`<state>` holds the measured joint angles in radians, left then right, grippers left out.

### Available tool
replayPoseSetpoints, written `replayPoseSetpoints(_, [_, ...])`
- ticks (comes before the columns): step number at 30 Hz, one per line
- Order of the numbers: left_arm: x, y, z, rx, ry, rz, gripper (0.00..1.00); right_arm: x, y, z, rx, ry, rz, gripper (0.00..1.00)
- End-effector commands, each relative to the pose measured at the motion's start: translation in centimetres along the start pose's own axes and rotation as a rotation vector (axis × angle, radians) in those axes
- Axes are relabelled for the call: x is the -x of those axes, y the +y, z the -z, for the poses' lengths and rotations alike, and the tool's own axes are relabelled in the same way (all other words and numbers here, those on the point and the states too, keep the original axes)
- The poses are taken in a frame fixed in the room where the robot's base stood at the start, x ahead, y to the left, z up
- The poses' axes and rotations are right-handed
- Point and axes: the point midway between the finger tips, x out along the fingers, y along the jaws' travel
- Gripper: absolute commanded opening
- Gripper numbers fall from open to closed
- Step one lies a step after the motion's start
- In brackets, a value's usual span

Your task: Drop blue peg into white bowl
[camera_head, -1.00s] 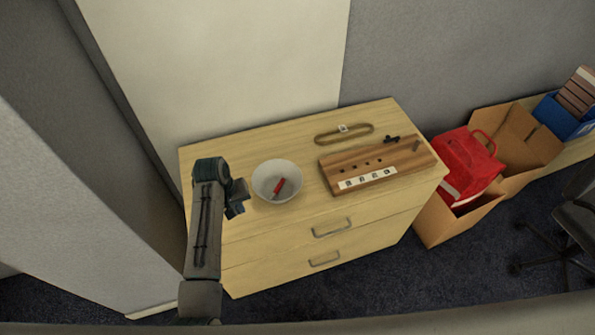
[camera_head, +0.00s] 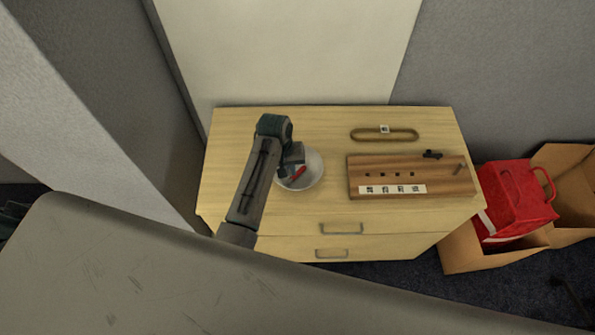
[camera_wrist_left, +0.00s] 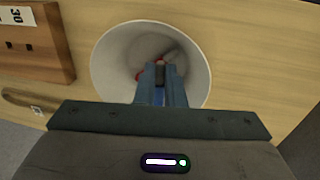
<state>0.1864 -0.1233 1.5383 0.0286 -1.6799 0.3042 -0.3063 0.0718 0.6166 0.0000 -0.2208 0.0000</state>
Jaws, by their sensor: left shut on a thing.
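The white bowl (camera_head: 316,173) stands on the wooden cabinet top, and it fills the upper middle of the left wrist view (camera_wrist_left: 108,62). A red peg (camera_head: 298,173) lies in it; part of its red shows left of the fingers in the wrist view (camera_wrist_left: 139,76). My left gripper (camera_head: 297,163) is over the bowl's left part, and its fingers point into the bowl in the wrist view (camera_wrist_left: 160,72). It is shut on a narrow thing with blue showing between the fingers, seemingly the blue peg (camera_wrist_left: 158,97), mostly hidden. My right gripper is out of view.
A wooden board (camera_head: 420,175) with holes and a number strip lies right of the bowl. A dark small object (camera_head: 432,154) is on its back edge. A tan loop (camera_head: 384,135) lies behind it. The cabinet top left of my arm is clear. A red bag (camera_head: 518,195) sits in a carton at right.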

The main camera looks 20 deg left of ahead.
Motion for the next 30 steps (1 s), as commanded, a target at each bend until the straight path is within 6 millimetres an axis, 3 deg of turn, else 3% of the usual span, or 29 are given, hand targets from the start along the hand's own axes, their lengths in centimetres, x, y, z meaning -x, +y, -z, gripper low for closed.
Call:
replayPoseSetpoints(6, [-1.1,-0.2,0.0,0.000,0.000,0.000,0.00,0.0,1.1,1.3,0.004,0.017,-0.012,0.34])
replayPoseSetpoints(14, [-1.2,-0.2,0.0,0.000,0.000,-0.001,0.00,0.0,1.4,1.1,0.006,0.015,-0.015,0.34])
replayPoseSetpoints(15, [-1.2,-0.2,0.0,0.000,0.000,-0.001,0.17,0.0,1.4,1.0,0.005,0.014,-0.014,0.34])
replayPoseSetpoints(18, [-1.2,-0.2,0.0,0.000,0.000,-0.001,0.34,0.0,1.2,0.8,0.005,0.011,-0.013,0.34])
replayPoseSetpoints(30, [-0.3,-0.1,0.1,0.000,0.003,-0.002,0.34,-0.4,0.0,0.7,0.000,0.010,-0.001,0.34])
